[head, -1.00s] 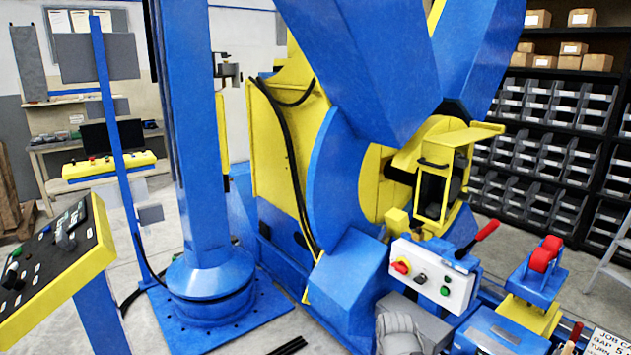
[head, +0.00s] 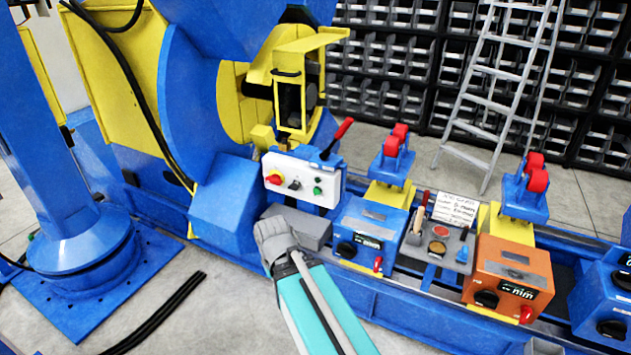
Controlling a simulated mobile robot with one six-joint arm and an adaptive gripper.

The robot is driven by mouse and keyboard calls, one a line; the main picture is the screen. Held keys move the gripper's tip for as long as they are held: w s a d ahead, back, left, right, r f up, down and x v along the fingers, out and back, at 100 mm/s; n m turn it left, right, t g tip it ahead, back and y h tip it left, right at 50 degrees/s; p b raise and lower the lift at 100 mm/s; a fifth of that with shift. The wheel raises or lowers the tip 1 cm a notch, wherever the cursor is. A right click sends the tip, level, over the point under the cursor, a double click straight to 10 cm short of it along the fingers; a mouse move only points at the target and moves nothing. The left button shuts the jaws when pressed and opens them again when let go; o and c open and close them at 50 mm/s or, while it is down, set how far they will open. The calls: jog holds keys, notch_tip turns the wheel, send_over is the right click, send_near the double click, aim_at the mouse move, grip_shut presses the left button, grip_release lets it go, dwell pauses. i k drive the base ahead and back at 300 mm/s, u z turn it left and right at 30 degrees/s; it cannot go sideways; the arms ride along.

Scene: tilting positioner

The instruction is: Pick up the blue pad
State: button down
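A small grey tray (head: 412,251) sits on the blue rail bed between a blue box and an orange box. On it are a reddish round pad or tin (head: 440,231), a darker round one (head: 437,247) and a wooden-handled brush (head: 420,220). My arm's teal and grey link reaches up from the bottom centre, left of the tray. My gripper's fingers do not show.
The blue box (head: 365,228) and orange box (head: 507,270), each with knob and display, flank the tray. Blue stands with red rollers (head: 396,140) (head: 535,172) rise behind. A white control box (head: 301,181) and blue-yellow positioner stand left. A ladder (head: 500,80) leans at shelves.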

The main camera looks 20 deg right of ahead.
aim_at(461, 255)
jog(key=z, duration=1.8)
